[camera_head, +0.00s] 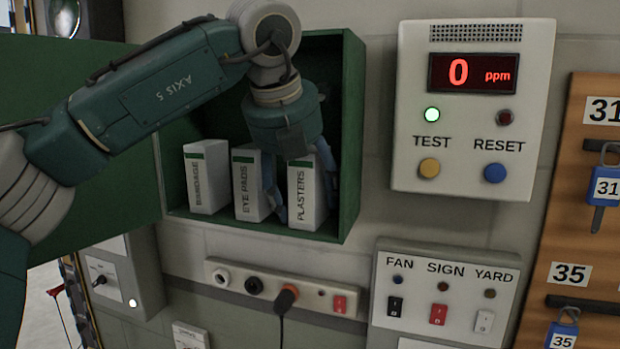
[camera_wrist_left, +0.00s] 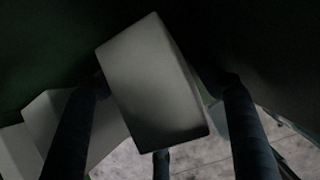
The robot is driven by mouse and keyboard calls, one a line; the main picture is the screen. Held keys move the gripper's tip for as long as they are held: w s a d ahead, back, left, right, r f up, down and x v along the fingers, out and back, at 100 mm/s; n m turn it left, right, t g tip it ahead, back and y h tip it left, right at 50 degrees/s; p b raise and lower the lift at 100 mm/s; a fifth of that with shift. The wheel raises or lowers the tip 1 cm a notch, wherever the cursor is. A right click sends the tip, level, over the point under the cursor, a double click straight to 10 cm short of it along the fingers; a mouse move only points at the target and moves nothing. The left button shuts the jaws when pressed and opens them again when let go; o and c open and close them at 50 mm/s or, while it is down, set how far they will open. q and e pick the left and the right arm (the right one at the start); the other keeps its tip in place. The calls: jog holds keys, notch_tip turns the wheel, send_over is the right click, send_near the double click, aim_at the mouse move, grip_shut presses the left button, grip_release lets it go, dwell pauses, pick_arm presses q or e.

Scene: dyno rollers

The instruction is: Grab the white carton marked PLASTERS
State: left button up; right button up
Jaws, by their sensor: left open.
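The white PLASTERS carton (camera_head: 308,199) stands upright at the right end of a row in the green wall cabinet (camera_head: 350,140). My left gripper (camera_head: 303,190) is open and reaches down into the cabinet, with a finger on either side of this carton. In the left wrist view the carton (camera_wrist_left: 152,85) shows between the fingers of the gripper (camera_wrist_left: 160,125); whether they touch it I cannot tell. The EYE PADS carton (camera_head: 248,184) stands just left of it, partly behind a finger. My right gripper is not in view.
The BANDAGE carton (camera_head: 206,177) stands at the left of the row. The cabinet's side walls and top are close around my gripper. A ppm gas panel (camera_head: 473,105) hangs to the right, with a socket strip (camera_head: 285,287) and a switch panel (camera_head: 440,293) below.

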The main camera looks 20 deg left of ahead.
pick_arm(q)
jog(key=shift+s+d, duration=0.1)
jog(key=shift+s, duration=0.1)
jog(key=c, duration=0.6)
jog(key=shift+w, duration=0.1)
jog(key=c, duration=0.5)
jog(key=shift+o, duration=0.2)
